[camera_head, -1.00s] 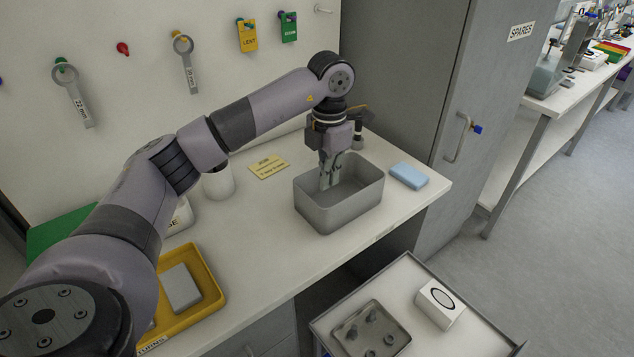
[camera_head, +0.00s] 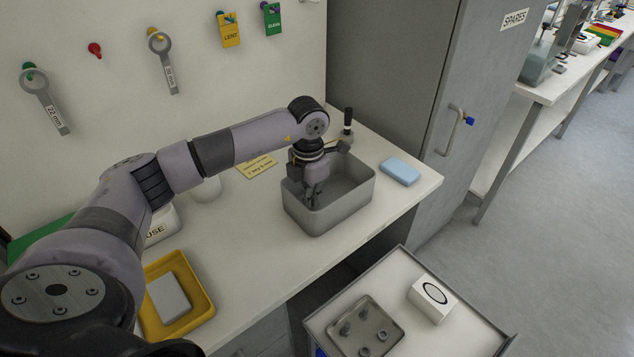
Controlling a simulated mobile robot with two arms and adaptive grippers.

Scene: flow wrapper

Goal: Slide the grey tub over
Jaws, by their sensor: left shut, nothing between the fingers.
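The grey tub (camera_head: 352,212) is an open, rectangular box standing upright on the white worktop, left of the blue block. My left gripper (camera_head: 314,198) points down into the tub near its left end, with its fingers shut and nothing between them. The fingertips are below the rim line. I cannot tell whether they touch the tub's wall or floor. The gripper and wrist hide part of the tub's left and back rim. My right gripper is not in view.
A blue block (camera_head: 400,171) lies right of the tub, near the worktop's edge. A black-handled tool (camera_head: 347,122) stands behind the tub. A yellow note (camera_head: 257,167) and a yellow tray (camera_head: 203,307) are to the left. A cart (camera_head: 455,335) stands in front.

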